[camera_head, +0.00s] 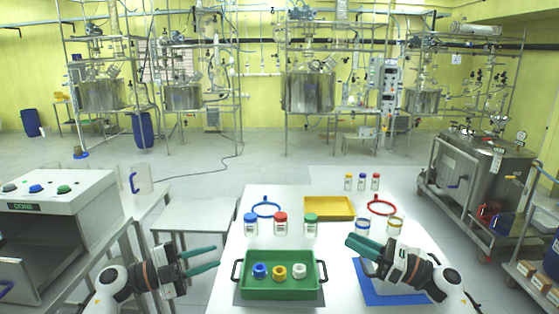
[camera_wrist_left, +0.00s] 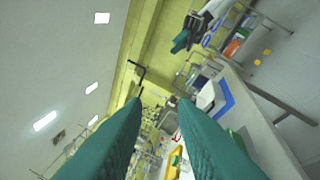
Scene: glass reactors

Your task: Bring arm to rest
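My left gripper (camera_head: 217,257) is over the left side of the table, left of the green tray. Its two green fingers are apart with nothing between them; they also fill the lower part of the left wrist view (camera_wrist_left: 157,105). My right gripper (camera_head: 348,241) is over the right side of the table, above the blue mat. Its green fingers lie together with no visible gap, and I see nothing held. It also shows near the top of the left wrist view (camera_wrist_left: 176,42).
A green tray (camera_head: 279,292) holds blue, yellow and white caps. Behind it stand capped jars (camera_head: 280,226), a yellow tray (camera_head: 330,207), and blue (camera_head: 265,202) and red (camera_head: 381,198) rings. More jars stand near my right gripper. A white machine (camera_head: 62,190) is at left.

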